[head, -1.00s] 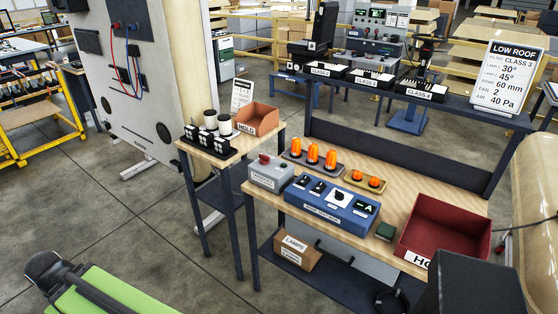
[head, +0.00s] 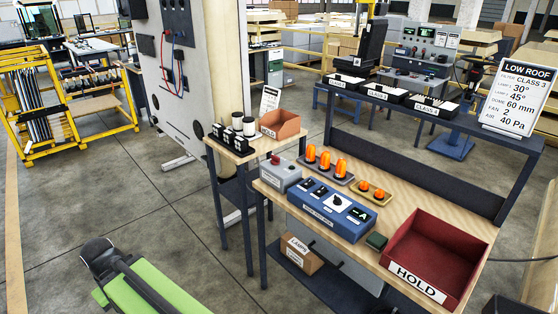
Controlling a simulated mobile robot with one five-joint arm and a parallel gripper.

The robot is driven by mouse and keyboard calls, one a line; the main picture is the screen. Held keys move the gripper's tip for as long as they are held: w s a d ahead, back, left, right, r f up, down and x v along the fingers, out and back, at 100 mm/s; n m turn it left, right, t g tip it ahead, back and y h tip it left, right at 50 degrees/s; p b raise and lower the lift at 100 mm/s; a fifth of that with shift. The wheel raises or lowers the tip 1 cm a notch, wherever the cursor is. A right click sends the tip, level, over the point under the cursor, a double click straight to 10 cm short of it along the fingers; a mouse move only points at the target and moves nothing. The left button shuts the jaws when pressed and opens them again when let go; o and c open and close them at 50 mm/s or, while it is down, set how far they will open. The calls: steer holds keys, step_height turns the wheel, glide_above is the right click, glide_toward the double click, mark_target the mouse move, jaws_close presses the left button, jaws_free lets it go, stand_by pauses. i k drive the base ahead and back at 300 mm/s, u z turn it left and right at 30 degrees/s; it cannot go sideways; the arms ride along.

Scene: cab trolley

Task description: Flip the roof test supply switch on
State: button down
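The blue test box (head: 332,209) stands on the wooden bench top, with a label on its front. Its sloped top carries small dark switches (head: 314,188) at the left, a white dial plate with a black knob (head: 338,202), and a dark display (head: 359,213) at the right. The lettering is too small to tell which switch is the roof test supply, and the switch positions cannot be read. A grey box with a red button (head: 281,175) stands just left of it.
Orange lamps (head: 325,163) stand behind the blue box, with smaller ones on a yellow tray (head: 374,195). A red HOLD bin (head: 433,252) is at right. A LAMPS carton (head: 300,252) sits on the lower shelf.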

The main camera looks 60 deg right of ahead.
mark_target(274, 160)
steer(key=u, duration=0.15)
steer(key=i, duration=0.95)
steer(key=z, duration=0.1)
